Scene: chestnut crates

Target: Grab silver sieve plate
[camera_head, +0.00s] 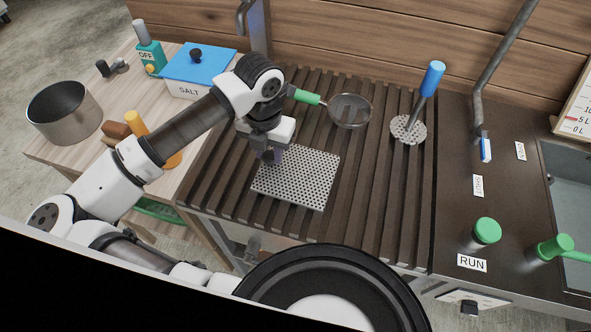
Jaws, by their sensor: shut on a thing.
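The silver sieve plate (300,180) is a flat, square, perforated metal sheet on the dark slatted rack (365,210) in the middle of the head view. My gripper (268,158) is at the plate's upper left edge, pointing down. It is shut on the plate's edge. The fingertips are partly hidden by the gripper body, so the exact contact is hard to see. The plate looks about level, and I cannot tell whether it touches the slats.
A green-handled strainer (350,110) and a blue-handled perforated skimmer (408,129) lie behind the plate. A blue-lidded salt box (198,70) and metal pot (64,112) stand left. A sink (570,200) and green knobs (487,231) are right. Slats right of the plate are clear.

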